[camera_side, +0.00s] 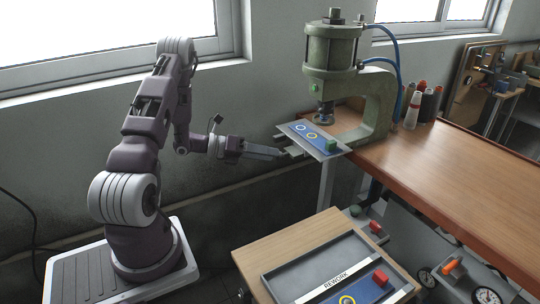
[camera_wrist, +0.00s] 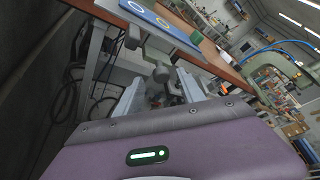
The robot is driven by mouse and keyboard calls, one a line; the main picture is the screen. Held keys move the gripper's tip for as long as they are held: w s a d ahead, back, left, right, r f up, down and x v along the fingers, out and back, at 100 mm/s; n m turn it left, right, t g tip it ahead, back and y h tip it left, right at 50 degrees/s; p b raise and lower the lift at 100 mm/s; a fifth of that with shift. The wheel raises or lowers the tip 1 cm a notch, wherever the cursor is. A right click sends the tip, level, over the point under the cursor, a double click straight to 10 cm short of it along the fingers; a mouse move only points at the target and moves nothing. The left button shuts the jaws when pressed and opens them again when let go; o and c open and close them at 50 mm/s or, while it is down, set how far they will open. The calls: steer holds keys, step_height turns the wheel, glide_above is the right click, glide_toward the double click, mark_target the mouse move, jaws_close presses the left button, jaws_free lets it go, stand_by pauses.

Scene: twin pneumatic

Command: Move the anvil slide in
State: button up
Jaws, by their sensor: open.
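The anvil slide (camera_side: 322,153) is a grey plate with a blue face, one white and one yellow ring, and a green block (camera_side: 331,145). It sticks out from the green pneumatic press (camera_side: 335,50), past the bench edge. In the wrist view the slide (camera_wrist: 155,18) crosses the top, with the green block (camera_wrist: 196,38) at its right. My gripper (camera_side: 284,154) is just left of the slide, near its left side. In the wrist view my gripper (camera_wrist: 160,92) has its fingers apart, with a grey rounded part between and beyond them; whether they touch it I cannot tell.
The wooden bench (camera_side: 450,175) stands right of the press; bottles (camera_side: 424,105) stand on it by the wall. A lower wooden stand with a REWORK tray (camera_side: 265,278) holding a red block (camera_side: 381,278) is in front. Blue hoses (camera_side: 400,75) run behind the press.

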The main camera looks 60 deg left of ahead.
steer(key=s+d+f+m+t+y, duration=0.1)
steer(key=s+m+t+y, duration=0.3)
steer(key=s, duration=0.1)
steer(key=w, duration=0.7)
steer(key=shift+d, duration=0.25)
steer(key=shift+c, duration=0.5)
jaws_close()
stand_by(0.5)
